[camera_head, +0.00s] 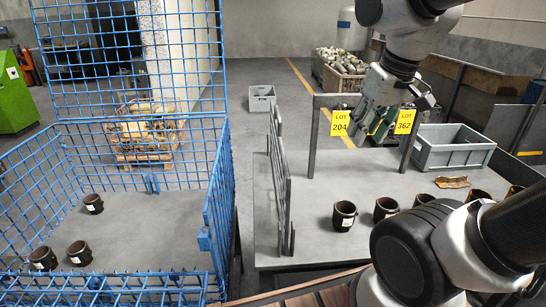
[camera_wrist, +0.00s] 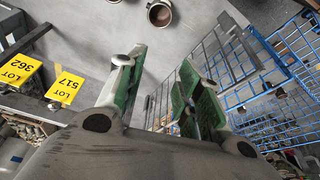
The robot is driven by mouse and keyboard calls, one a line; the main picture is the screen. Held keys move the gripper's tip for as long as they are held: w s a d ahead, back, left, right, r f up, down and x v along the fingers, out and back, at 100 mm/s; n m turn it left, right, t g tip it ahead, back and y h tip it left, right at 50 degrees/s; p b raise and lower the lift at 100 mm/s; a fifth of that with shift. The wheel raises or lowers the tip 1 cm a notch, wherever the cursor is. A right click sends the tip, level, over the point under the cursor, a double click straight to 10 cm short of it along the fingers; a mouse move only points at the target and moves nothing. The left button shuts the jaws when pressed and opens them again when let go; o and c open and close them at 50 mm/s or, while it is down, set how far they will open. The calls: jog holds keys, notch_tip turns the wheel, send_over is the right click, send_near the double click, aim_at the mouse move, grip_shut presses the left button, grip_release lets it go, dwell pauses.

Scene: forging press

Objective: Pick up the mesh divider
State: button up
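The mesh divider (camera_head: 281,185) looks like a narrow grey framed panel. It stands upright along the left edge of the grey table, seen nearly edge-on in the head view. In the wrist view, a greyish mesh (camera_wrist: 160,104) shows beyond the fingers, partly hidden by them; I cannot tell for sure that it is the divider. My gripper (camera_head: 376,122) is up over the back part of the table, to the right of the divider and apart from it. In the wrist view, its green-padded fingers (camera_wrist: 158,85) are spread apart with nothing between them.
A blue wire cage (camera_head: 218,200) with several dark cups stands left of the table (camera_head: 310,240). More cups (camera_head: 344,216) stand on the table. A grey crate (camera_head: 452,147) sits at its back right. A rail with yellow lot tags (camera_head: 340,123) rises near my gripper.

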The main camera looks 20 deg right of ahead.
jog(key=w+a+r, duration=0.1)
jog(key=w+a, duration=0.6)
jog(key=w, duration=0.6)
jog(key=m+t, duration=0.1)
jog(key=m, duration=0.2)
send_near(278, 110)
notch_tip(278, 110, down, 3)
jog(key=shift+y, duration=0.4)
jog(key=x, duration=0.7)
jog(key=shift+w+d+f, duration=0.15)
jog(key=shift+w+f, duration=0.05)
jog(key=shift+w, duration=0.35)
jog(key=shift+c, duration=0.2)
jog(key=shift+r, duration=0.1)
grip_shut()
